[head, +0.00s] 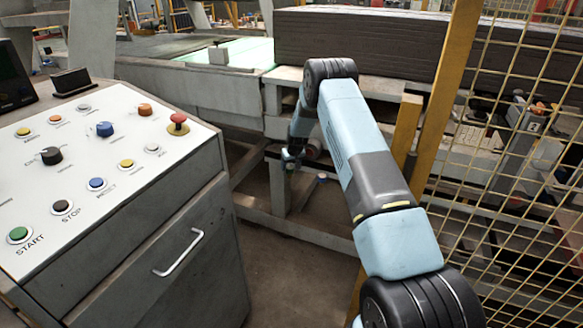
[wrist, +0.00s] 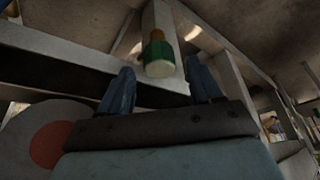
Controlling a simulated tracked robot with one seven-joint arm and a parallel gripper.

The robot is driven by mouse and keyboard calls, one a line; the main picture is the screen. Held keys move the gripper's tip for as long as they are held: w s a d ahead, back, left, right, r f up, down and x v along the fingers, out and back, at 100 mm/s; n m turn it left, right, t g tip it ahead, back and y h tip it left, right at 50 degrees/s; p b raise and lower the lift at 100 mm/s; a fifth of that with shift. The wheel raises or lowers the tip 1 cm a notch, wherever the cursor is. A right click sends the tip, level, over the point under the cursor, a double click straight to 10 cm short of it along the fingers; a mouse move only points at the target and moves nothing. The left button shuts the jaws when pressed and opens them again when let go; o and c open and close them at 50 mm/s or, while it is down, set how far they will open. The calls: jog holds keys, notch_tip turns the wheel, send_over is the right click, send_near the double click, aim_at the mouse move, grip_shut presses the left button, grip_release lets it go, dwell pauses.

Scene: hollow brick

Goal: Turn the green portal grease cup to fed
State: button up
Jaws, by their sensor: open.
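The green portal grease cup (wrist: 158,58) shows in the wrist view, at the upper middle. It has a green band, a pale end face towards the camera and a brass-coloured neck behind, on a grey beam. My gripper (wrist: 160,68) is open, with one blue finger on each side of the cup and visible gaps between. I cannot tell whether the fingertips reach fully alongside it. In the head view my gripper (head: 290,157) is small and low beside the machine frame, partly hidden by my arm; the cup is not clear there.
A round grey part with a red centre (wrist: 50,145) is at the lower left of the wrist view. Grey frame beams (wrist: 60,60) surround the cup. In the head view a control console (head: 110,170) stands at left and a yellow mesh fence (head: 510,180) at right.

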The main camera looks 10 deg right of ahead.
jog(key=shift+w+f, duration=0.25)
jog(key=shift+f, duration=0.4)
jog(key=c, duration=1)
jog(key=shift+d, duration=0.2)
jog(key=shift+c, duration=0.2)
jog(key=shift+a, duration=0.15)
